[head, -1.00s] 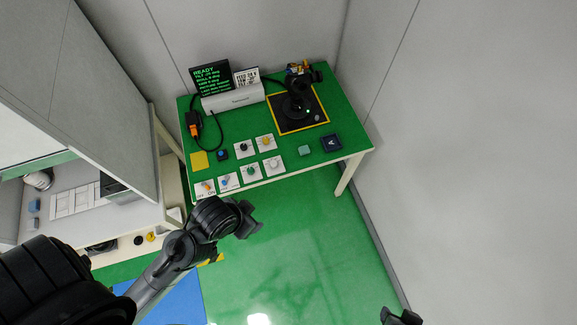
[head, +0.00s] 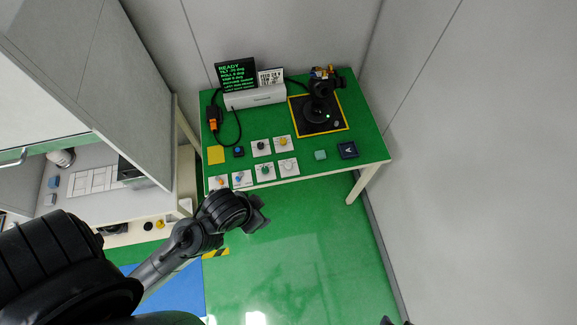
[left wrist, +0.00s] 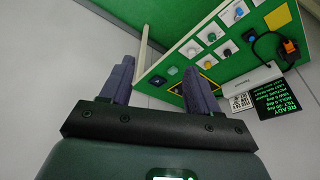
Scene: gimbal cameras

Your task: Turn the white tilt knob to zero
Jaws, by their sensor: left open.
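The white tilt knob (head: 288,167) sits on a white square plate at the front right of the knob group on the green table (head: 300,190). It also shows in the left wrist view (left wrist: 191,50), beyond my right-hand finger there. My left gripper (head: 262,212) is off the table's front edge, over the floor, apart from the knob. In the left wrist view its two fingers (left wrist: 159,66) are spread with nothing between them. Only a dark sliver of what looks like my right gripper (head: 396,321) shows at the bottom edge.
Green (head: 265,170), blue (head: 241,178), black (head: 261,146) and yellow (head: 283,142) knobs stand close by. A camera gimbal (head: 321,110) is on a yellow-edged black pad behind. A screen (head: 236,75) reads READY with a tilt line. The floor in front is clear.

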